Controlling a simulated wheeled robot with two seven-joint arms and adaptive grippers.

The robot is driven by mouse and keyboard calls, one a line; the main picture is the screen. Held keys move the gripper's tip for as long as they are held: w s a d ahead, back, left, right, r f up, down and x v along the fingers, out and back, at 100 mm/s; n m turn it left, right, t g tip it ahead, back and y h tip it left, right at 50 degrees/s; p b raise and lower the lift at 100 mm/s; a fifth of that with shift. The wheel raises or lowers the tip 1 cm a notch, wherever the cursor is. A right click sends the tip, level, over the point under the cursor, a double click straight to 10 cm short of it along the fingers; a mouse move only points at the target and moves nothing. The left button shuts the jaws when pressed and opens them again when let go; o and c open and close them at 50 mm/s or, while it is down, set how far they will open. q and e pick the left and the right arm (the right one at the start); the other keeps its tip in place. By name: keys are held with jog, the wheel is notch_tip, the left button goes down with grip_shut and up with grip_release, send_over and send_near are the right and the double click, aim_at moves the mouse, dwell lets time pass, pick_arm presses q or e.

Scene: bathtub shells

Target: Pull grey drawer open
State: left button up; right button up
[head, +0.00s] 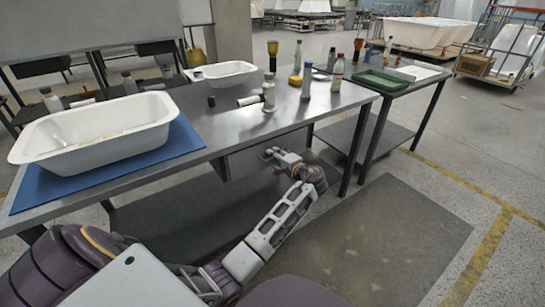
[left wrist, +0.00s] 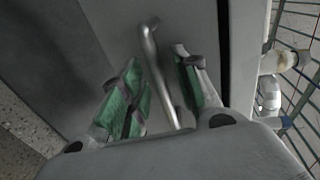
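The grey drawer (head: 240,161) hangs under the steel table's top, near its right end. Its front (left wrist: 195,22) fills much of the left wrist view, with a slim metal bar handle (left wrist: 157,62) on it. My left gripper (head: 268,153) is at the drawer front. In the left wrist view its two green-padded fingers stand apart, one on each side of the handle, with a gap visible on the left side. The handle's lower end is partly hidden by the gripper body. My right gripper is in neither view.
The steel table (head: 215,125) carries a white tub shell (head: 95,130) on a blue mat (head: 40,190), a smaller tub (head: 225,72) and several bottles. A side table with a green tray (head: 382,82) stands to the right. The floor right of my arm is clear.

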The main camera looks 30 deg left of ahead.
pick_arm(q)
jog(key=shift+c, duration=0.4)
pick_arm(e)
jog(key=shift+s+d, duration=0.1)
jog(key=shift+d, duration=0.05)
pick_arm(q)
grip_shut()
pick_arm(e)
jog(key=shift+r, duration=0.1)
